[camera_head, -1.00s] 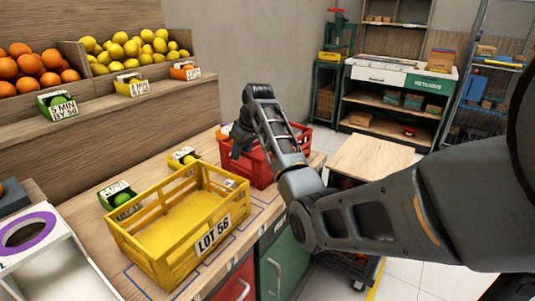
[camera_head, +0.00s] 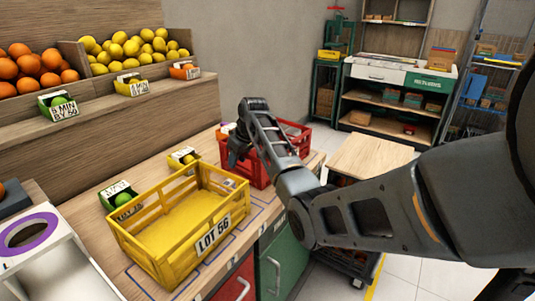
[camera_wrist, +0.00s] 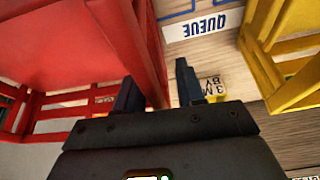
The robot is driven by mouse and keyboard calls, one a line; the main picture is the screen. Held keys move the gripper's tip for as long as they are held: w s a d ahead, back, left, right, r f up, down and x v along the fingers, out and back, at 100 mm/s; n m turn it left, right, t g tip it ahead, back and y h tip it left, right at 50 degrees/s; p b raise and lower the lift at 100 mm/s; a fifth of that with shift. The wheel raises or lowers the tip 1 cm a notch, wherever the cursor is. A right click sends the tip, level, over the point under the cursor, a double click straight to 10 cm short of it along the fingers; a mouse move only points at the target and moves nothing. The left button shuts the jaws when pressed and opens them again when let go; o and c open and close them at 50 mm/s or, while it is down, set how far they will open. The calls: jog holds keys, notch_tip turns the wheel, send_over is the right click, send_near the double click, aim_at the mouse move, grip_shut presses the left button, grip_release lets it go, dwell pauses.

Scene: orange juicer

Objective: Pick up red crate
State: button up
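The red crate (camera_head: 262,170) stands on the wooden counter behind the yellow crate, partly hidden by my arm. In the wrist view the red crate (camera_wrist: 58,45) fills the left side. My gripper (camera_head: 238,152) points down at the crate's left side. In the wrist view my gripper (camera_wrist: 156,76) is open, with one dark finger on the crate's inner side and the other outside over the counter. The crate's side wall runs between the fingers. I cannot tell whether either finger touches it.
A yellow crate (camera_head: 165,245) labelled LOT 56 stands close in front; it also shows in the wrist view (camera_wrist: 285,65). Small labelled boxes (camera_head: 184,157) sit along the counter's back. Shelves of oranges and lemons (camera_head: 135,46) rise at left. A low wooden-topped cart (camera_head: 370,160) stands right.

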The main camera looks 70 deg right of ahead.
jog(key=shift+f, duration=0.1)
jog(key=shift+c, duration=0.2)
grip_shut()
dwell(0.5)
